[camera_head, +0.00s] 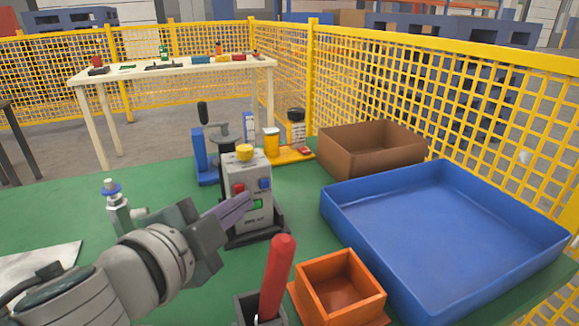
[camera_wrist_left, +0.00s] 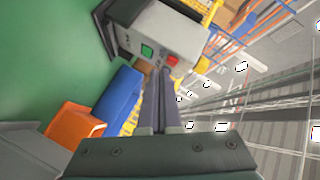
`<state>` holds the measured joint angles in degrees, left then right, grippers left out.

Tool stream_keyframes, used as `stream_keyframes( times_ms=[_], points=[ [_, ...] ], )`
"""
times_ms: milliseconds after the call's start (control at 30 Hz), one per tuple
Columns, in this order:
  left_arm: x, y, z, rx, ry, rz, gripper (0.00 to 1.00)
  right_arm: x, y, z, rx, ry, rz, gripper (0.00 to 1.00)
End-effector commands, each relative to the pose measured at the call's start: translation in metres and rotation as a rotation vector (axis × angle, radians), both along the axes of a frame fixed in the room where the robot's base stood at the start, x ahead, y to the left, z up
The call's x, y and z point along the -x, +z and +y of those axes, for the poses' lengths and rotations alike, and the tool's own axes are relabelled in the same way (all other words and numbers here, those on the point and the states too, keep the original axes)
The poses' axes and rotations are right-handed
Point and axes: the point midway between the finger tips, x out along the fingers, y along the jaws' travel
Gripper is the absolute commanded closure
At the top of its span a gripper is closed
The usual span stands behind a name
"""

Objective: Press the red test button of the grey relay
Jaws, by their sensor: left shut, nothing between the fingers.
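The grey relay (camera_head: 262,217) stands upright in a dark base on the green table. Its front has a red button (camera_head: 238,188), a blue button (camera_head: 264,184) and a green one (camera_head: 257,204); a yellow knob (camera_head: 244,152) is on top. In the left wrist view the relay (camera_wrist_left: 190,38) shows its green button (camera_wrist_left: 147,50) and red button (camera_wrist_left: 172,60). My left gripper (camera_head: 243,202) is shut and empty, in front of the relay's face. In the left wrist view its fingertips (camera_wrist_left: 161,73) are right by the red button; I cannot tell whether they touch it. My right gripper is out of view.
A red handle (camera_head: 278,270) stands up in front, beside an orange box (camera_head: 375,303). A blue tray (camera_head: 337,217) and brown box (camera_head: 350,161) are at right. A blue-framed device (camera_head: 200,155) is behind the relay. A blue-capped fitting (camera_head: 111,190) is at left.

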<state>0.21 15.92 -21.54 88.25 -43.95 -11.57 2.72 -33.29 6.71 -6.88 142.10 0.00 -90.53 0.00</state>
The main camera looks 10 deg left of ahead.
Motion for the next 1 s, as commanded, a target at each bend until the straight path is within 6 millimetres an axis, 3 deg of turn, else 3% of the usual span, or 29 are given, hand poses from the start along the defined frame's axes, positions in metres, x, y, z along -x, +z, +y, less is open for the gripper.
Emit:
stream_keyframes(
  times_ms=[1000],
  points=[
    [-0.0107,0.0000,0.0075,-0.001,0.000,0.000,1.00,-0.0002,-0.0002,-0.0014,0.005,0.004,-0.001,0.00]
  ],
)
